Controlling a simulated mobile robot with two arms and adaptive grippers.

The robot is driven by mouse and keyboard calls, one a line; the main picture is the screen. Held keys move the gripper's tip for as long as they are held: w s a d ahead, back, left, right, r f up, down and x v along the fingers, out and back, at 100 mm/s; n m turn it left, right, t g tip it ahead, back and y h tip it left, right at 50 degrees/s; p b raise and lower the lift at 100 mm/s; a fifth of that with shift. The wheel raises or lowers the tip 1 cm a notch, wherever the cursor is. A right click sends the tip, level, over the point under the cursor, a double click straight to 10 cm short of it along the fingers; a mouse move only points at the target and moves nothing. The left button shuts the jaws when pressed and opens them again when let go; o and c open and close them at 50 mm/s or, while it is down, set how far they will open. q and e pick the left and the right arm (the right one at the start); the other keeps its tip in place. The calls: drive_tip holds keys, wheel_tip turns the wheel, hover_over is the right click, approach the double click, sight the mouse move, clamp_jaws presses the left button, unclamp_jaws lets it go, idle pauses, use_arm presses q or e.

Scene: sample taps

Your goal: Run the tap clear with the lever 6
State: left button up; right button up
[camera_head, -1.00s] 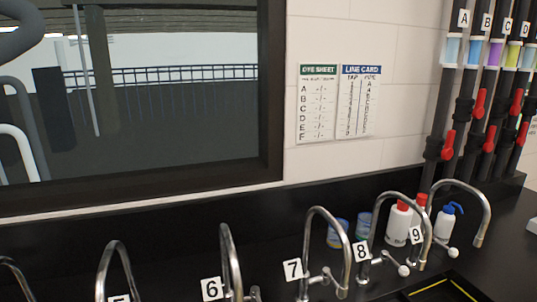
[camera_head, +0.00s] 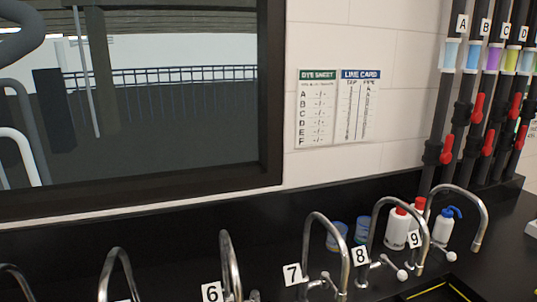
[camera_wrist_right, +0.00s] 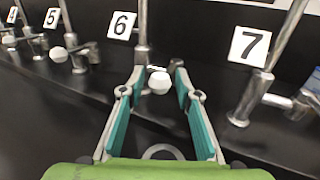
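Tap 6 is a curved chrome spout (camera_head: 229,262) in the head view, beside its tag 6 (camera_head: 211,292); its base is cut off below. In the right wrist view its post (camera_wrist_right: 142,30) rises beside the tag 6 (camera_wrist_right: 122,25). The lever 6 ends in a white round knob (camera_wrist_right: 159,83). My right gripper (camera_wrist_right: 158,72) is open, with teal finger pads on either side of that knob. I cannot tell whether either finger touches it. My left gripper is not in view.
Tap 7 (camera_head: 324,230) and taps 8 and 9 stand to the right. Lever knob 5 (camera_wrist_right: 58,54) is left of my gripper. White bottles (camera_head: 397,229) stand behind the taps. Pipes with red valves (camera_head: 447,148) are at right. A dye sheet (camera_head: 317,108) and a line card (camera_head: 357,105) hang on the wall.

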drive_tip(key=shift+w+d+b, duration=0.3)
drive_tip(key=shift+w+d, duration=0.8)
drive_tip(key=shift+d, duration=0.15)
drive_tip(key=shift+w+d+b, duration=0.25)
drive_tip(key=shift+w+d, duration=0.8)
drive_tip(key=shift+d, duration=0.2)
idle(2.0)
drive_tip(key=shift+s+a, duration=0.2)
drive_tip(key=shift+a, duration=0.05)
drive_tip(key=s+a+p, duration=0.1)
drive_tip(key=s+a, duration=0.1)
drive_tip(key=s+a+p, duration=0.1)
drive_tip(key=s+a, duration=0.1)
drive_tip(key=a, duration=0.1)
drive_tip(key=shift+s, duration=0.1)
drive_tip(key=shift+w+d+f, duration=0.1)
drive_tip(key=shift+w+d, duration=0.1)
drive_tip(key=shift+d, duration=0.25)
drive_tip(key=v, duration=0.6)
drive_tip(key=shift+s+d, duration=0.25)
drive_tip(key=shift+s, duration=0.1)
